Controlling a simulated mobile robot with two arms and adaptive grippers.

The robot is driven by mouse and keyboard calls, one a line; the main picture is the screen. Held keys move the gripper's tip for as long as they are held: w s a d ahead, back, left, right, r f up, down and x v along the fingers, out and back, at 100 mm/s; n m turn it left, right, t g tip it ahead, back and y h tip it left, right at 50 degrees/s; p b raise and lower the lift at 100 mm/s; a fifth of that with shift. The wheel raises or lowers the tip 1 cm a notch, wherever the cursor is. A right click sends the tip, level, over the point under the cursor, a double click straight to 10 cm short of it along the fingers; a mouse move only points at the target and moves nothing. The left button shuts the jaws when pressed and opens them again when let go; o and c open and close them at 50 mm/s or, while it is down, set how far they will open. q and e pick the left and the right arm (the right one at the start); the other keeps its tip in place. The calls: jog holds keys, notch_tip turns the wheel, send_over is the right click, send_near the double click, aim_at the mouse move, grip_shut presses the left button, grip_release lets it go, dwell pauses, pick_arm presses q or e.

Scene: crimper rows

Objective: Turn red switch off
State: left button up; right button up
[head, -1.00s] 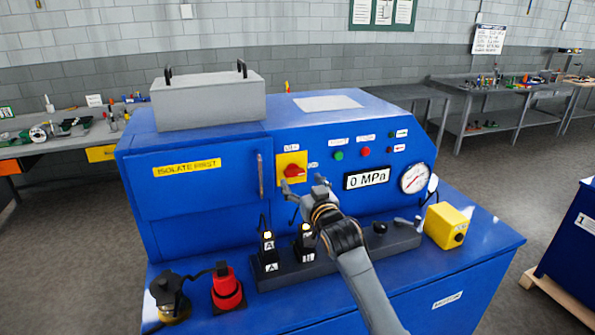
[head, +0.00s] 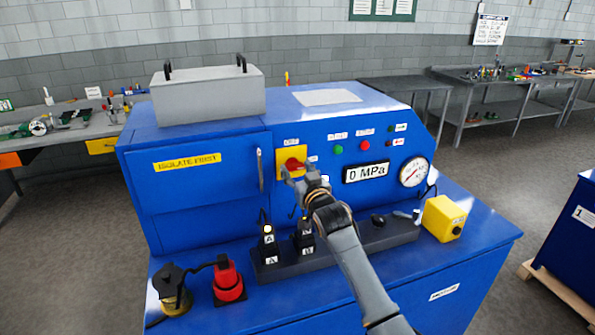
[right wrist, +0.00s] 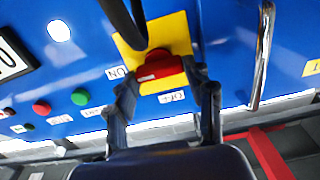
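The red switch (head: 292,163) is a rotary knob on a yellow square plate (head: 281,153) on the blue machine's front panel. In the right wrist view the knob (right wrist: 160,66) lies crosswise, with a pale mark near its left end, on the side of the ON label (right wrist: 117,72). The OFF label (right wrist: 171,97) is below it there. My right gripper (head: 298,177) is open at the switch in the head view, its fingers partly covering the plate. In the right wrist view its fingers (right wrist: 165,82) stand either side of the knob's near edge; contact cannot be told. My left gripper is not in view.
A door handle (head: 260,170) stands left of the switch. Green (head: 338,149) and red (head: 365,145) buttons, a 0 MPa display (head: 366,172) and a gauge (head: 413,172) are to the right. Black lever blocks (head: 268,245) and a yellow box (head: 442,218) stand on the ledge below.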

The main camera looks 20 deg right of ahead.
jog(key=shift+n, duration=0.5)
jog(key=n, duration=0.7)
jog(key=shift+a, duration=0.1)
jog(key=n, duration=0.5)
jog(key=shift+f+n, duration=0.1)
jog(key=shift+n, duration=0.3)
jog(key=shift+f+n, duration=0.1)
jog(key=shift+n, duration=1.9)
jog(key=shift+a, duration=0.1)
jog(key=o, duration=1.2)
jog(key=shift+c, duration=0.2)
jog(key=shift+s, duration=0.1)
